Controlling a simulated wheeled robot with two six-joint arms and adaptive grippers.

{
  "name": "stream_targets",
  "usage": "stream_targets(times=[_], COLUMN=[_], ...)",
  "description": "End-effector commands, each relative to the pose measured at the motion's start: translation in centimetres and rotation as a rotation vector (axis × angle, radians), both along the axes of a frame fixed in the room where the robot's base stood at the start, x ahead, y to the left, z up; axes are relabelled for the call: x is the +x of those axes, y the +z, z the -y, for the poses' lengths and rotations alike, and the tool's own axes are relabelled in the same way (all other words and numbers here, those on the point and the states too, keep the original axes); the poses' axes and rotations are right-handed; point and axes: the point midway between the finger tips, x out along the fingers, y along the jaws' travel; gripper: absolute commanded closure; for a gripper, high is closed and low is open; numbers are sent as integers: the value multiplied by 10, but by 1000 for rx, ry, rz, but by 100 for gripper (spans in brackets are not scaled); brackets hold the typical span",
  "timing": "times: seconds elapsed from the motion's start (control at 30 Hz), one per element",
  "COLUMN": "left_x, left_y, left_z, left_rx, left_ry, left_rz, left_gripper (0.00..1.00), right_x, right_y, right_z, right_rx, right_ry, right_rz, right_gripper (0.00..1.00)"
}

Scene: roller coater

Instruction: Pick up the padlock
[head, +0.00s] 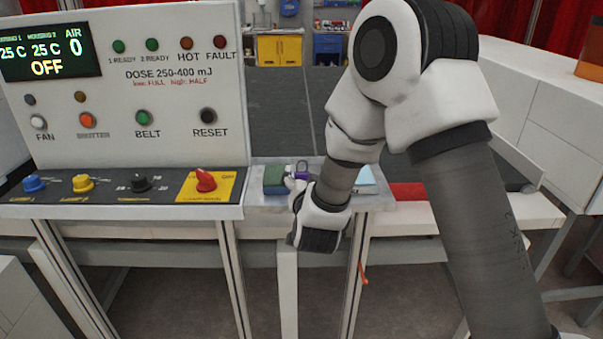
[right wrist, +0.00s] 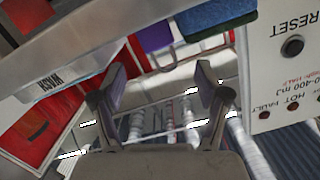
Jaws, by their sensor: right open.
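The padlock (head: 301,174) has a purple body and a dark shackle. It is on the small grey shelf (head: 258,210) right of the control panel, partly hidden behind my right gripper (head: 300,193). In the right wrist view a purple body, which looks like the padlock (right wrist: 152,34), shows at the top. My right gripper (right wrist: 160,84) is open with nothing between its fingers. The purple body is past the fingertips and apart from them. My left gripper is not in view.
A green-and-blue block (head: 274,179) sits close left of the padlock, and a light blue item (head: 366,176) lies to the right. The control panel (head: 140,80) with knobs stands directly left. A red surface (head: 408,191) lies right of the shelf.

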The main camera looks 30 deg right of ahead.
Motion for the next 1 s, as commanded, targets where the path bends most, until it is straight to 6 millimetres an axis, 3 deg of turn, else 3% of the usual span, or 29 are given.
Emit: stream_targets(times=[0.1,0.23,0.47,0.67,0.7,1.0], left_x=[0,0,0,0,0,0], left_y=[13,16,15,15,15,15], left_z=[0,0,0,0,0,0], left_rx=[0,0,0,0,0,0], left_ry=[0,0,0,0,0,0], left_rz=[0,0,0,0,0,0], left_gripper=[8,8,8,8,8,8], right_x=[19,36,38,38,38,38], right_y=[-2,-8,-10,-10,-10,-10], right_z=[10,18,19,19,19,19], right_rx=[1,1,0,-1,-1,0], right_ry=[-1,1,2,3,3,3], right_rz=[-1,-3,-3,-4,-4,-5], right_gripper=[26,26,26,96,100,100])
